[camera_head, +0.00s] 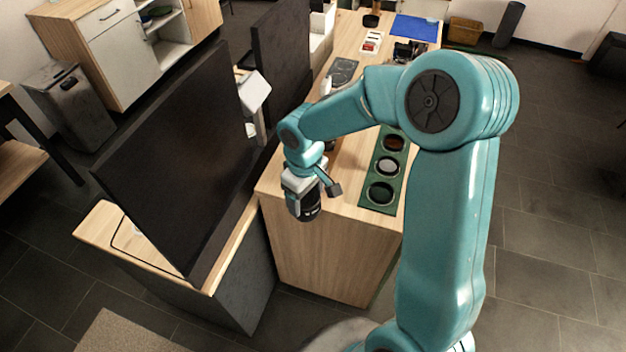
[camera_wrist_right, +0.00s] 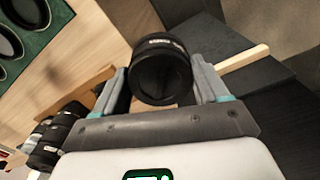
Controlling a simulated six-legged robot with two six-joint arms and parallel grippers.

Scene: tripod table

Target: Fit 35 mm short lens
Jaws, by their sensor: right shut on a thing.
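My right gripper (camera_head: 307,183) is shut on a short black lens (camera_head: 304,208), out past the near left corner of the wooden table. In the right wrist view the lens (camera_wrist_right: 160,72) sits between the two fingers of the gripper (camera_wrist_right: 163,88), its dark round face toward the camera and small white lettering on its rim. A green mat (camera_head: 367,205) on the table carries several round dark pieces with light rims. Part of this mat also shows in the right wrist view (camera_wrist_right: 60,14). No camera body can be made out clearly. My left gripper is out of view.
Black divider panels (camera_head: 165,165) stand along the table's left side, close to my right gripper. Several black cylindrical lenses (camera_wrist_right: 50,140) show at the lower left of the right wrist view. A blue mat (camera_head: 415,28) lies at the table's far end.

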